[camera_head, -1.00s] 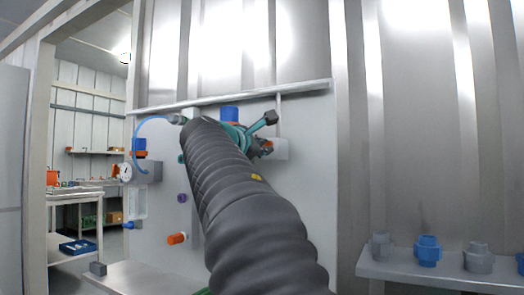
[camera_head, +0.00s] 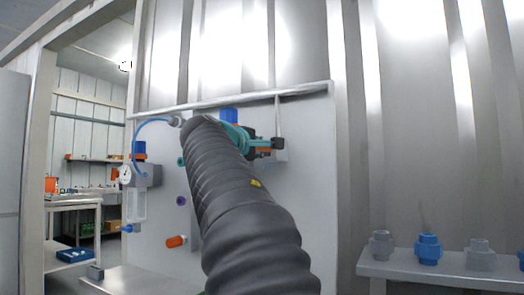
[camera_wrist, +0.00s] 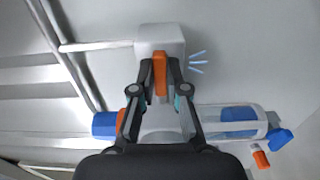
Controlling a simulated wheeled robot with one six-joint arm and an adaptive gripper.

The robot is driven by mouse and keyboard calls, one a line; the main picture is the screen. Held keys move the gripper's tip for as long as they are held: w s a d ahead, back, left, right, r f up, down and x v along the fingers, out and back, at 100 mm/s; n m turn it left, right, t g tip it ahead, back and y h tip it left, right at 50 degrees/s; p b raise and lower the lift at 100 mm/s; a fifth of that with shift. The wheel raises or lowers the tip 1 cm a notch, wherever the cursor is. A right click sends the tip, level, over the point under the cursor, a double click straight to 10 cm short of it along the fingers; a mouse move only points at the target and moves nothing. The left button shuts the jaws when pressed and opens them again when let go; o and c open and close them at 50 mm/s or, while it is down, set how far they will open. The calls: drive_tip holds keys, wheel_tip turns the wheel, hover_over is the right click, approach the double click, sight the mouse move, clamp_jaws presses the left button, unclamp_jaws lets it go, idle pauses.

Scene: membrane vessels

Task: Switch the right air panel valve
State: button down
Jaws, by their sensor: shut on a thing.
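The right air panel valve is a pale grey box (camera_wrist: 172,36) with an orange handle (camera_wrist: 160,74), seen in the wrist view. My gripper (camera_wrist: 160,62) is shut on the orange handle, with one fingertip on each side of it. In the head view my gripper (camera_head: 268,144) is at the right part of the white panel, in front of the valve's pale box (camera_head: 281,156). My arm and the gripper hide most of the valve and the handle there.
A gauge unit (camera_head: 146,176) with a blue hose (camera_head: 140,133) is on the panel's left side. An orange-ended fitting (camera_head: 176,241) sticks out lower down. A shelf (camera_head: 440,276) with several grey and blue fittings stands at right.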

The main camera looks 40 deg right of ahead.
idle(0.4)
drive_tip(key=c, duration=1.2)
unclamp_jaws()
drive_tip(key=v, duration=1.2)
drive_tip(key=shift+w, duration=0.1)
